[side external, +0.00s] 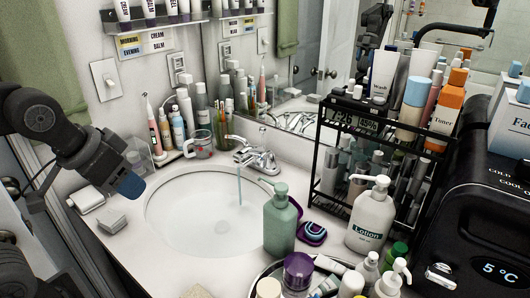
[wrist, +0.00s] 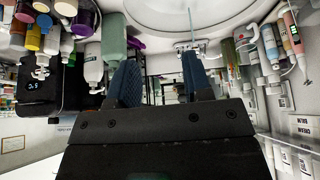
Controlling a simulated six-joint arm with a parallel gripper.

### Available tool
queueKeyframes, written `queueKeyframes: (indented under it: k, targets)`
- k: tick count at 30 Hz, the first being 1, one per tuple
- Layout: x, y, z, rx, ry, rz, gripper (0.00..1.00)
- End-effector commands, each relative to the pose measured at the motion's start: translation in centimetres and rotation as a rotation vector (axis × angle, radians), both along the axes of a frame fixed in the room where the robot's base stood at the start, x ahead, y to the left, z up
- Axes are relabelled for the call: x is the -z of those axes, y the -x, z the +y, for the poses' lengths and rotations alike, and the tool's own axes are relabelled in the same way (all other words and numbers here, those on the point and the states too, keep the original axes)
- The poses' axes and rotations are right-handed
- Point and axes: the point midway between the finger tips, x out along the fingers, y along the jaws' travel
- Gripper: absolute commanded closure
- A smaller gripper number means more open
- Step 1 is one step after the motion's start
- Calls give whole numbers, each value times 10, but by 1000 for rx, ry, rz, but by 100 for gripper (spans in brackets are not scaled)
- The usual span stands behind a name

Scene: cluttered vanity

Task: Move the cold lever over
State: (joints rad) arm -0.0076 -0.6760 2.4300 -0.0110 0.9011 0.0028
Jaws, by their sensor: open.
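The chrome faucet (side external: 256,156) stands at the back of the white sink, with small lever handles at its base. A thin stream of water (side external: 239,188) runs from its spout. I cannot tell which handle is the cold one. The faucet also shows in the wrist view (wrist: 187,45), which is upside down. My gripper (side external: 130,187) hangs left of the sink, well apart from the faucet. In the wrist view its two blue fingers (wrist: 161,82) are spread, with nothing between them.
A black cooler (side external: 470,225) reading 5 °C stands far right. Space above the basin is clear.

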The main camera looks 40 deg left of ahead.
Motion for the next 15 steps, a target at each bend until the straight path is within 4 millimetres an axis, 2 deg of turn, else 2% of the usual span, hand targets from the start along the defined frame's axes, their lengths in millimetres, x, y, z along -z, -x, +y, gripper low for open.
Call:
queueKeyframes:
  k: [7, 11, 15]
  targets:
    - [-37, -100, 5, -36, 48, 30, 55]
    - [-42, -159, 11, -54, 74, 43, 55]
    - [-35, -224, 21, -75, 104, 56, 55]
